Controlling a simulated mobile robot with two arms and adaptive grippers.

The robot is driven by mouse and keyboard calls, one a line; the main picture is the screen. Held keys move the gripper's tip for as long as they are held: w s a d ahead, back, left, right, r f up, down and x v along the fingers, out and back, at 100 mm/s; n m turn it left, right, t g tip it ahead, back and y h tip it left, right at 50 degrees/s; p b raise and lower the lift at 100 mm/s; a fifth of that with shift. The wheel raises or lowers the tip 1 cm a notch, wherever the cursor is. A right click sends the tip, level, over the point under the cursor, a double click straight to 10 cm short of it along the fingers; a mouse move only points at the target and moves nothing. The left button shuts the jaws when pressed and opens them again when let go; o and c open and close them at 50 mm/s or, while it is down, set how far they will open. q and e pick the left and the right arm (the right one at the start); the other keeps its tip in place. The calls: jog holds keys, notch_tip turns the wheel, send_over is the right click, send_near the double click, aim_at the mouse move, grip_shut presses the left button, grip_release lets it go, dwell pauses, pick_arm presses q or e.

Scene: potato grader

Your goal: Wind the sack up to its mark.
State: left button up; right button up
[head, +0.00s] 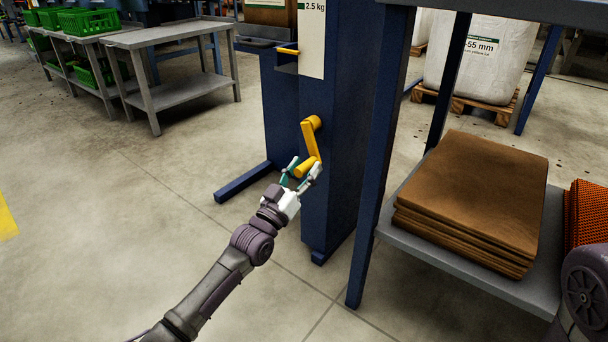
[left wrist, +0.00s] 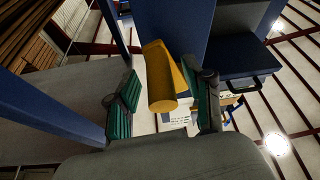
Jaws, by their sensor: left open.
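The yellow crank (head: 310,140) sits on the side of the blue column (head: 345,110), its arm hanging down and its handle (head: 305,168) pointing out at the bottom. My left gripper (head: 301,172) is open at the handle, its fingers on either side of it. In the left wrist view the yellow handle (left wrist: 160,95) stands between the two green-padded fingers (left wrist: 160,105), closer to the right-hand one; I cannot tell whether it touches. A brown sack (head: 268,15) shows only in part at the top edge. Its mark is not visible. My right gripper is out of view.
A "2.5 kg" sign (head: 312,40) is on the column above the crank. A grey shelf (head: 465,275) at right carries folded brown sacks (head: 480,185) and orange netting (head: 588,212). A grey table (head: 175,38) stands back left with green crates (head: 88,22) beside it. The left floor is open.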

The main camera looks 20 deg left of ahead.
pick_arm(q)
jog(key=shift+c, duration=0.2)
grip_shut()
jog(key=shift+r, duration=0.1)
